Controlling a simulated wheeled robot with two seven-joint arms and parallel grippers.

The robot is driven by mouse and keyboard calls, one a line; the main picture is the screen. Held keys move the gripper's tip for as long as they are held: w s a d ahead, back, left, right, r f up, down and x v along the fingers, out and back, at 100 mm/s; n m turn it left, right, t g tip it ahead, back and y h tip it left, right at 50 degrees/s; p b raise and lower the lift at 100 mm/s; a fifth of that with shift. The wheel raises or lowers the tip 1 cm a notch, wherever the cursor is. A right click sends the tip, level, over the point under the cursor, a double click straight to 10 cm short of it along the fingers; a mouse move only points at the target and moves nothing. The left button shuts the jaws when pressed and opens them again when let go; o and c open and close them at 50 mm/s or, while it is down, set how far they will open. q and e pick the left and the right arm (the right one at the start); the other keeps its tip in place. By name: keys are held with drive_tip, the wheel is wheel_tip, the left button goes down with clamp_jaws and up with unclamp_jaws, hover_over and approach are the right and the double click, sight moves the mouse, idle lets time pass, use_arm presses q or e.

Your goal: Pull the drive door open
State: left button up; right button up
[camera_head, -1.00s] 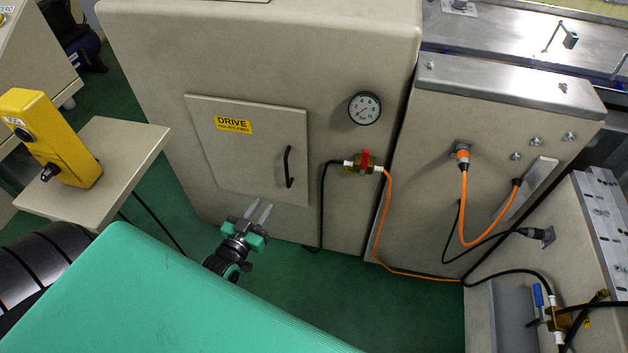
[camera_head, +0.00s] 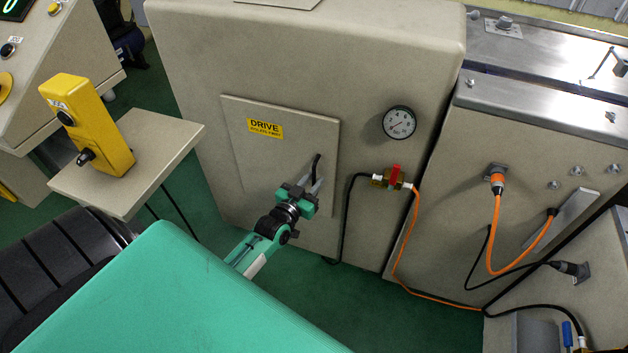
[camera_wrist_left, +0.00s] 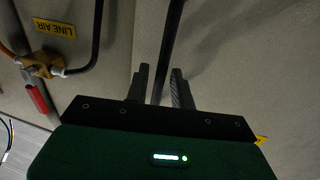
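The drive door (camera_head: 262,165) is a beige panel with a yellow DRIVE label (camera_head: 265,128) on the cabinet front. It looks shut. Its black bar handle (camera_head: 318,163) stands near the right edge, its lower part hidden by my left gripper (camera_head: 313,186). In the left wrist view the dark handle bar (camera_wrist_left: 168,50) runs between the two fingers of my left gripper (camera_wrist_left: 160,82). The fingers are apart, one on each side of the bar, with a small gap showing on the left side. My right gripper is in neither view.
A red-handled valve (camera_head: 393,178) with black and orange hoses sits right of the door, below a gauge (camera_head: 399,122). The valve also shows in the left wrist view (camera_wrist_left: 43,66). A yellow control box (camera_head: 90,125) stands on a shelf (camera_head: 150,150) at left. Green floor lies below the cabinet.

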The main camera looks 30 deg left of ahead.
use_arm(q)
drive_tip(key=shift+w, duration=0.5)
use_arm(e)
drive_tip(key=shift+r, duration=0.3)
use_arm(q)
clamp_jaws()
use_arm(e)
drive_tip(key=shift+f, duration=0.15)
use_arm(q)
drive_tip(key=shift+s, duration=0.15)
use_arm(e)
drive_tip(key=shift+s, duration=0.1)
